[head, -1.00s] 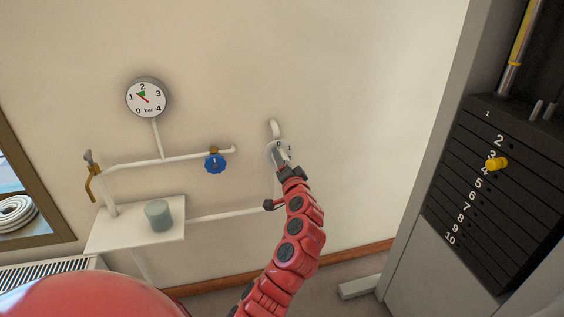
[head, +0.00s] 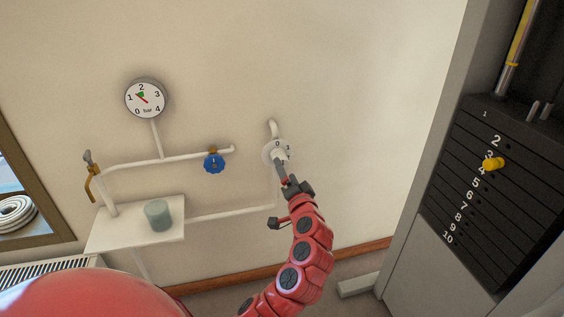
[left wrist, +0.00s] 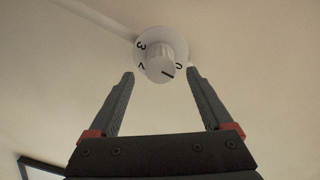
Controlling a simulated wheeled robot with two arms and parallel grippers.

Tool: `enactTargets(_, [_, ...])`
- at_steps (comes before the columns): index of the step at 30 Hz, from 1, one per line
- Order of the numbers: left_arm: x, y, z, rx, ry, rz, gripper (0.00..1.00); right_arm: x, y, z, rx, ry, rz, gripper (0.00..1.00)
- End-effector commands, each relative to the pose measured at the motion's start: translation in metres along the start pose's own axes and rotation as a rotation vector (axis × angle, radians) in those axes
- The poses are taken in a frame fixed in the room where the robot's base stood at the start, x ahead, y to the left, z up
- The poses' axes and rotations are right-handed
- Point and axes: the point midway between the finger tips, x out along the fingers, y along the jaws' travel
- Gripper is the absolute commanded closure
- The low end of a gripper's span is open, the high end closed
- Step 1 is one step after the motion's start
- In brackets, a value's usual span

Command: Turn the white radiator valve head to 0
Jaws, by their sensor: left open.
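The white radiator valve head (head: 268,153) is on the wall pipe in the middle of the head view, its dial partly covered by my left gripper. In the left wrist view its round numbered dial (left wrist: 176,40) and ribbed knob (left wrist: 158,64) show clearly. My left gripper (head: 281,168) is open and empty, just in front of and below the dial. In the left wrist view its fingertips (left wrist: 161,72) lie either side of the knob, apparently apart from it. My right gripper is out of view.
Left of the valve head are a blue valve wheel (head: 215,162), a pressure gauge (head: 147,98) and a brass-ended pipe. A grey-green cup (head: 158,215) stands on a white shelf (head: 178,230). A numbered weight stack (head: 490,190) stands at right. The wall right of the valve is bare.

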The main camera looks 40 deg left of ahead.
Motion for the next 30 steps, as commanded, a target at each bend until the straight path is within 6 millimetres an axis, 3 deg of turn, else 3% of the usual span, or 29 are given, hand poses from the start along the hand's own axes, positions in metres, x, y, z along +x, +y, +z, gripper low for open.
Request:
enactTargets(6, [-0.059,0.001,-0.002,0.0,0.007,0.004,0.16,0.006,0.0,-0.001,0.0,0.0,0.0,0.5])
enactTargets(12, [-0.095,0.001,-0.001,0.0,0.002,0.003,0.16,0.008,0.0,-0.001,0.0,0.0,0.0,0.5])
enactTargets(18, [-0.108,0.0,-0.001,-0.001,0.0,0.0,0.16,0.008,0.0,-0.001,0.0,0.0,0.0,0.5])
enactTargets(30, [-0.109,0.0,0.0,-0.002,-0.001,0.0,0.16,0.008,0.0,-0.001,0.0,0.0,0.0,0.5])
